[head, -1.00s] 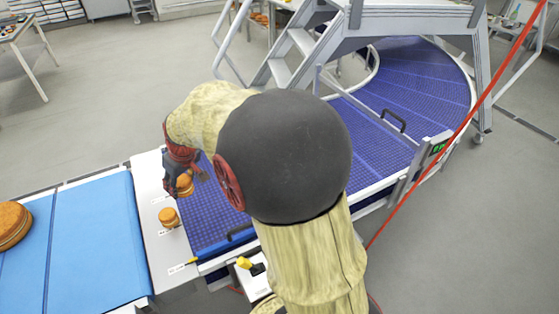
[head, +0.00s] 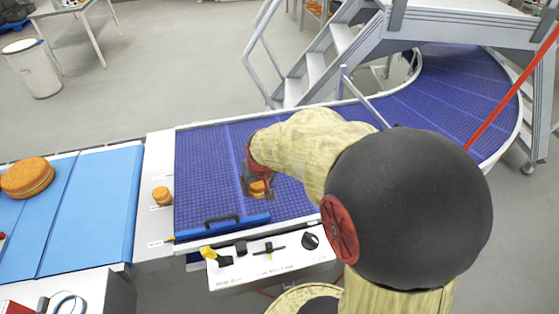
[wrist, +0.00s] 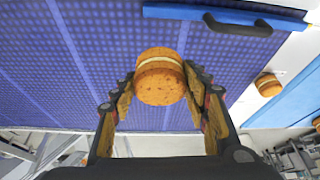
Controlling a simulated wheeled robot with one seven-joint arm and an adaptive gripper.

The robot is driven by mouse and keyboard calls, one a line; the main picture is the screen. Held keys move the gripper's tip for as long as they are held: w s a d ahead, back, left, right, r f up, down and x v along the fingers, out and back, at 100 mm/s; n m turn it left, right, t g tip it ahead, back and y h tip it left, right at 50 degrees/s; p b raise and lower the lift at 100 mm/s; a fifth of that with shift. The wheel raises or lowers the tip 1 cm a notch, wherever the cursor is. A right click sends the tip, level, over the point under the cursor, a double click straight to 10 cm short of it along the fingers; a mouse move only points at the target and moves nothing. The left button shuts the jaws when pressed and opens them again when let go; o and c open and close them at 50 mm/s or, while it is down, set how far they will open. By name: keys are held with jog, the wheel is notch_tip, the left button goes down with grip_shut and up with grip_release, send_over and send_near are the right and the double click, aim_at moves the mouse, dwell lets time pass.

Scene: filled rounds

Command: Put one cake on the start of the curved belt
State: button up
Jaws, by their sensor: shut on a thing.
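My gripper (head: 257,187) is shut on a small cake (head: 258,188) over the start of the curved blue belt (head: 205,165). In the wrist view the cake (wrist: 160,77), with orange-brown layers and a pale filling, sits between the two fingers of my gripper (wrist: 162,95). The belt (wrist: 100,50) lies under it; I cannot tell whether the cake touches the belt. A second small cake (head: 161,195) stands on the white plate left of the belt, and it also shows in the wrist view (wrist: 267,85).
A blue bar with a black handle (head: 222,219) crosses the belt's near edge. A control panel (head: 270,262) stands in front. A large cake (head: 27,178) lies on the light blue belt (head: 100,205) at left. Metal stairs (head: 340,40) rise behind. The belt around my gripper is clear.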

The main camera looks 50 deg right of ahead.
jog(key=shift+w+d+f, duration=0.1)
jog(key=shift+d, duration=0.15)
jog(key=w+d+f+b, duration=0.1)
jog(key=w+d+f, duration=0.1)
jog(key=d+f, duration=0.1)
jog(key=w+d+f+b, duration=0.1)
jog(key=w+d+f, duration=0.2)
jog(key=d, duration=0.1)
jog(key=w+d+f+b, duration=0.1)
jog(key=w+d+f, duration=0.1)
jog(key=d, duration=0.1)
jog(key=shift+w+d+f, duration=0.15)
jog(key=shift+d+f, duration=0.1)
jog(key=shift+f, duration=0.15)
jog(key=shift+w+d+f+b, duration=0.1)
jog(key=shift+d+f+b, duration=0.15)
jog(key=shift+f, duration=0.75)
jog(key=shift+w+d+f+b, duration=0.1)
jog(key=shift+f+b, duration=0.1)
jog(key=shift+f, duration=0.75)
jog(key=shift+f, duration=0.2)
jog(key=o, duration=0.8)
jog(key=shift+c, duration=0.2)
jog(key=shift+r, duration=0.1)
